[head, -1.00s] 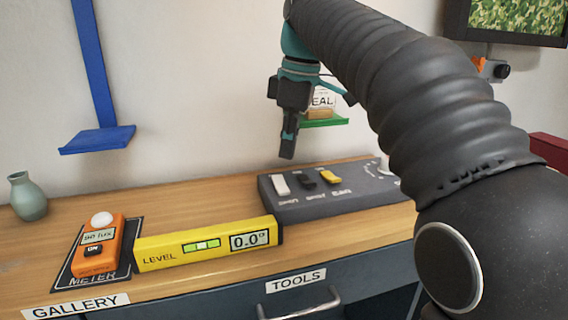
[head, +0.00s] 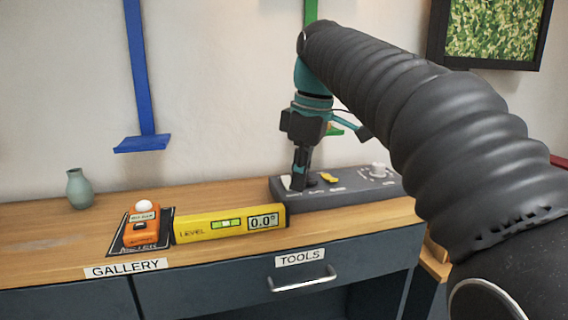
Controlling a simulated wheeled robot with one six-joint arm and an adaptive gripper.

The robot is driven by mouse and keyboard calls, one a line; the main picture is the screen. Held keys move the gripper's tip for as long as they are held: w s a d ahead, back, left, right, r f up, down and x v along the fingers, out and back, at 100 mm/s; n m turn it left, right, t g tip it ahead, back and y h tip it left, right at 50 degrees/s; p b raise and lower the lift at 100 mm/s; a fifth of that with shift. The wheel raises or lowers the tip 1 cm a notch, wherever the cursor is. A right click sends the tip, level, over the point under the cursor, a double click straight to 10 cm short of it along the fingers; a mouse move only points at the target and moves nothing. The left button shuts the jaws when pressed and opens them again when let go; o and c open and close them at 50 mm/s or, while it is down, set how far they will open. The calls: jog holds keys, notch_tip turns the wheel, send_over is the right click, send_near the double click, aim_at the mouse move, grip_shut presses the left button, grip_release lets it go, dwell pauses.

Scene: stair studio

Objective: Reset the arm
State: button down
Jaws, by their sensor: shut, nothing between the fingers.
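My gripper (head: 299,184) hangs from my dark, ribbed arm and points down. It is shut and empty. In the head view its tip is in front of or just over the left part of the grey switch box (head: 345,196); I cannot tell whether it touches. The box has a white switch at its left, partly hidden by the gripper, a dark switch, a yellow switch (head: 328,177) and a pale knob (head: 377,170).
A yellow level (head: 195,230) reading 0.0° and an orange meter (head: 143,237) lie on the wooden counter (head: 40,235). A green vase (head: 79,189) stands at the left. A blue wall bracket (head: 143,142) and a framed picture (head: 492,65) hang behind. A drawer handle (head: 302,283) sticks out below.

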jog(key=s+d+f+m+t, duration=0.1)
jog(key=s+d+f+m, duration=0.3)
jog(key=s+f, duration=0.2)
jog(key=s+d+f+m+t+h, duration=0.1)
jog(key=s+d+f+m+t, duration=0.1)
jog(key=s+d+f+m, duration=0.2)
jog(key=s+d+f+m+t, duration=0.1)
jog(key=s+d+f+m, duration=0.4)
jog(key=s+f, duration=0.5)
jog(key=shift+f+m+t+h, duration=0.35)
jog(key=shift+f+m, duration=0.25)
jog(key=shift+f, duration=0.35)
